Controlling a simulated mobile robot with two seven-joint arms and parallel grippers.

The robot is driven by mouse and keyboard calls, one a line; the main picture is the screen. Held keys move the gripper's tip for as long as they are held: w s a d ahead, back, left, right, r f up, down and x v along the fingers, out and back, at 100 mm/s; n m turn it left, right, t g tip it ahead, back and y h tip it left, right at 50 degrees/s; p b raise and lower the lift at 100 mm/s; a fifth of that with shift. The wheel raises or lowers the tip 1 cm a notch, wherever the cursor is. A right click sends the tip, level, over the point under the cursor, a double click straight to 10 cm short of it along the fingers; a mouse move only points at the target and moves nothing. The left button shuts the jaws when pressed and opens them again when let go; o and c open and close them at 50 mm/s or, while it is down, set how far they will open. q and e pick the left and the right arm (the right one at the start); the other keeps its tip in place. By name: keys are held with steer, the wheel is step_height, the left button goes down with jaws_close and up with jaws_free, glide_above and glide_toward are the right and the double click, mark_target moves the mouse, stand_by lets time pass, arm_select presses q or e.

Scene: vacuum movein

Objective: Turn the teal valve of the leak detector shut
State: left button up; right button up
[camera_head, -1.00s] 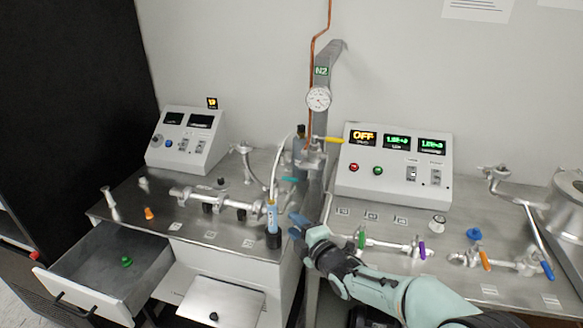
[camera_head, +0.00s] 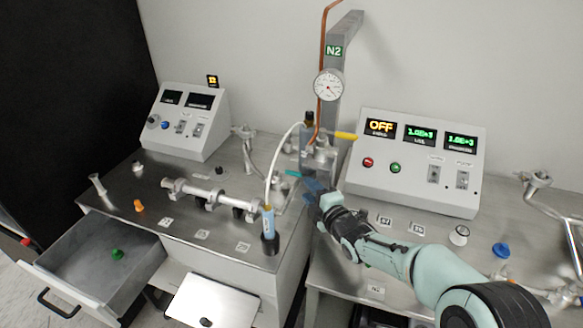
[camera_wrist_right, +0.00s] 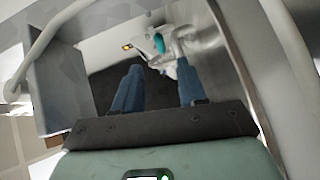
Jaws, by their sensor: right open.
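The teal valve handle (camera_head: 293,174) of the leak detector is small and sits near the back of the left bench, at the gap between the benches. In the right wrist view the teal handle (camera_wrist_right: 160,43) shows just beyond the fingertips, near the line between them. My right gripper (camera_head: 309,184) has blue fingers and is beside the handle, to its right in the head view. In the right wrist view the fingers of the right gripper (camera_wrist_right: 157,70) are apart with nothing between them. Contact with the handle cannot be made out. My left gripper is not in view.
A grey post (camera_head: 342,75) with a gauge (camera_head: 328,86) rises behind. A white hose (camera_head: 271,165) and a blue-labelled bottle (camera_head: 268,222) stand close to the left. A control box (camera_head: 415,195) is at right. An open drawer (camera_head: 95,262) juts out at front left.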

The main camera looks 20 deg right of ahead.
mark_target(294, 175)
steer(key=p+x, duration=0.2)
steer(key=x, duration=1)
steer(key=shift+w+a+p, duration=0.15)
steer(key=shift+w+p, duration=0.15)
steer(key=shift+p, duration=0.05)
steer(key=shift+c, duration=0.3)
jaws_close()
